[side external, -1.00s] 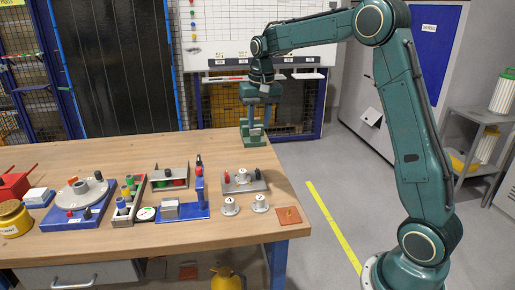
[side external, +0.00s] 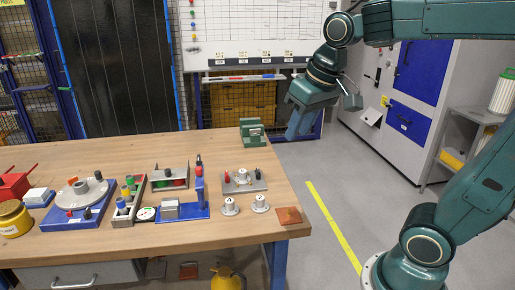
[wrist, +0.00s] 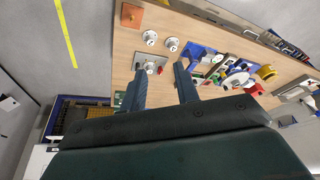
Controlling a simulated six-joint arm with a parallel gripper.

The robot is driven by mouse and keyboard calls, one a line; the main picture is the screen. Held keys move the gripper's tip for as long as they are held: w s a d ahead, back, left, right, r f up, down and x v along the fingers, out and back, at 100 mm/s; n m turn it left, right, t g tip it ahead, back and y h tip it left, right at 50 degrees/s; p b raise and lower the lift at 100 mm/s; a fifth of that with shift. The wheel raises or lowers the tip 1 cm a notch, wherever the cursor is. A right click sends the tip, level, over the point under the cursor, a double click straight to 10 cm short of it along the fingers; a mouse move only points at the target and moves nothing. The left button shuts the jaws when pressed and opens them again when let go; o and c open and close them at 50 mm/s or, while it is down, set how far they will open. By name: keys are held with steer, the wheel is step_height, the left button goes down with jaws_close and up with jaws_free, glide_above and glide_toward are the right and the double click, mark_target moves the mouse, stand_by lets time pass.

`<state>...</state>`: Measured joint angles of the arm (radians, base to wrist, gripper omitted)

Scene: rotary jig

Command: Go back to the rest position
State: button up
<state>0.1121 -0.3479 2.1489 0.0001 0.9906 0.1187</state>
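My gripper (side external: 302,122) hangs in the air off the right edge of the wooden table (side external: 255,228), to the right of the green vise-like block (side external: 252,132). It is tilted, with its fingers pointing down. In the wrist view its two dark blue fingers (wrist: 159,68) stand apart. No held object shows between them. The table and its fixtures lie beyond the fingertips in that view. My arm is folded up and back on the right side of the side view.
The table holds a grey plate (side external: 258,187) with pegs, two round metal parts (side external: 230,206), an orange square (side external: 289,216), a blue fixture (side external: 186,213) and a rotary jig (side external: 80,196). Cabinets (side external: 412,85) and a shelf cart (side external: 470,118) stand right. The floor beside the table is clear.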

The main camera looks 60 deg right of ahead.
steer(key=s+a+f+n+t, duration=0.1)
steer(key=s+a+f+n, duration=0.1)
steer(key=s, duration=0.8)
steer(key=shift+s+a+f+n+t, duration=0.15)
steer(key=shift+a+f+n+t, duration=0.15)
steer(key=shift+a+f, duration=0.5)
